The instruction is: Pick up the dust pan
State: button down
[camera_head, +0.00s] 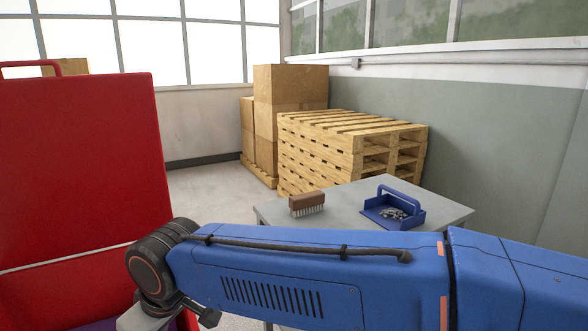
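My blue arm crosses the front of the view, between the camera and the table, and hides the table's front edge. The end of my arm is at the lower left, well left of the pan and apart from it. Only a part of my gripper (170,316) shows there, cut by the bottom edge, so its fingers are not clear.
A brown brush (307,199) with bristles down stands on the table, left of the pan. Stacked wooden pallets (330,150) and cardboard boxes (290,95) stand behind the table. A large red cabinet-like object (80,170) fills the left side. Open floor lies between.

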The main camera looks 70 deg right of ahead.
aim_at(393, 213)
jog(key=j+z, duration=0.2)
jog(key=z, duration=0.3)
jog(key=k+j+z, duration=0.1)
jog(key=z, duration=0.35)
jog(key=i+z, duration=0.15)
jog(key=z, duration=1.65)
